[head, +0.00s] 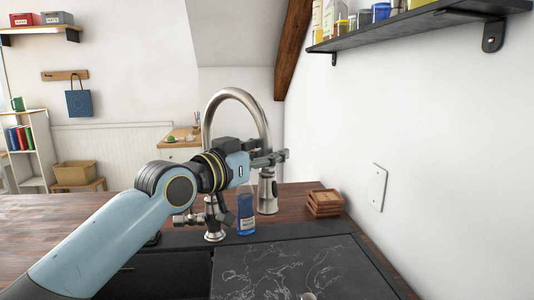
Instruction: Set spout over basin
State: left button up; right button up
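The metal gooseneck spout (241,94) rises from the faucet base (214,236) at the back edge of the sink and arches right. Its downturned spray head (267,190) hangs above the wooden counter, behind the sink edge. The dark basin (165,272) is in front and to the left, partly hidden by my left arm. My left gripper (279,157) is at the descending part of the spout, just above the spray head. Its fingers overlap the tube, and I cannot tell whether they are closed on it. My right gripper is not in view.
A blue bottle (246,212) stands beside the faucet base, beneath the arch. Stacked wooden coasters (325,203) are on the counter to the right. A dark pale-veined panel (295,268) lies right of the basin. A wall shelf (420,20) holds jars above right.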

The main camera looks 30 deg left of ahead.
pick_arm(q)
grip_shut()
jog(key=shift+a, duration=0.1)
dwell(0.4)
jog(key=shift+s+f, duration=0.1)
